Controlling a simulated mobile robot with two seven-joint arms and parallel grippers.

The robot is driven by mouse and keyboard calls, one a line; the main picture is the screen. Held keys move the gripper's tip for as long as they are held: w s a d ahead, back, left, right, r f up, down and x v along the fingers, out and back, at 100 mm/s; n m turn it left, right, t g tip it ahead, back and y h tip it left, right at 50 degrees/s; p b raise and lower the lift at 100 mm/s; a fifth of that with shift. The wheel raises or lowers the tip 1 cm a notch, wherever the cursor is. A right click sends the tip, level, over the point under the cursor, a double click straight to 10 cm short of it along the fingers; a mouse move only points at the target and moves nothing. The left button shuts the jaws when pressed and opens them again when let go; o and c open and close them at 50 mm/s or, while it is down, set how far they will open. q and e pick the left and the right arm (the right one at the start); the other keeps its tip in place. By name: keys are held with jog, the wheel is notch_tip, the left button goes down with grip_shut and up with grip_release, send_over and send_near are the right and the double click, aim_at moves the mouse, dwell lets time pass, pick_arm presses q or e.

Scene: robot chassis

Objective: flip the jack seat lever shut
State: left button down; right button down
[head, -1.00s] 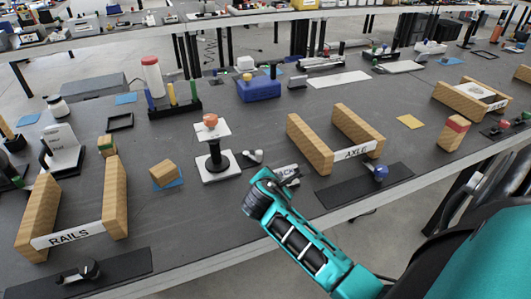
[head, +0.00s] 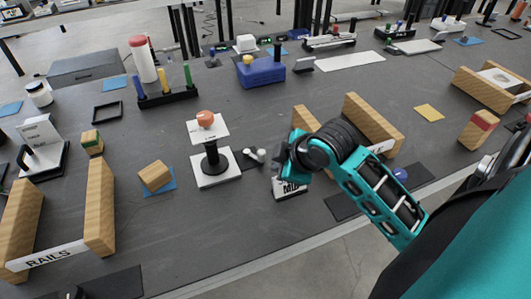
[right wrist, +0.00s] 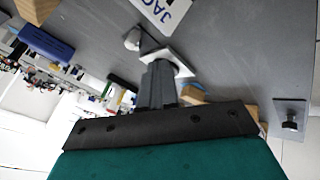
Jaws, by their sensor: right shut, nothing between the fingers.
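The jack stand (head: 212,165) is a black post on a white base, with a white top plate carrying an orange ball. A small lever with pale knobs (head: 254,154) lies on a dark plate just right of the base. A JACK label (head: 290,188) stands in front, partly hidden by my arm; it also shows in the right wrist view (right wrist: 165,10). My right gripper (head: 283,162) is shut and empty, just right of the lever; contact is unclear. Its closed fingers (right wrist: 160,85) point toward a white plate, and a pale knob (right wrist: 132,40) shows beyond. My left gripper is not in view.
The wooden AXLE blocks (head: 372,122) stand behind and right of my right arm. A wooden block (head: 155,175) on a blue square and the RAILS blocks (head: 100,205) are to the left. A blue box (head: 261,72) sits behind. The table's front edge is close.

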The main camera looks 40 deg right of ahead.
aim_at(262, 156)
jog(key=shift+s+a, duration=0.1)
jog(key=x, duration=0.9)
jog(key=w+d, duration=0.1)
jog(key=w, duration=0.2)
jog(key=shift+d+f, duration=0.35)
jog(key=shift+d, duration=0.05)
jog(key=shift+w+d, duration=0.35)
jog(key=shift+w, duration=0.1)
jog(key=shift+d, duration=0.1)
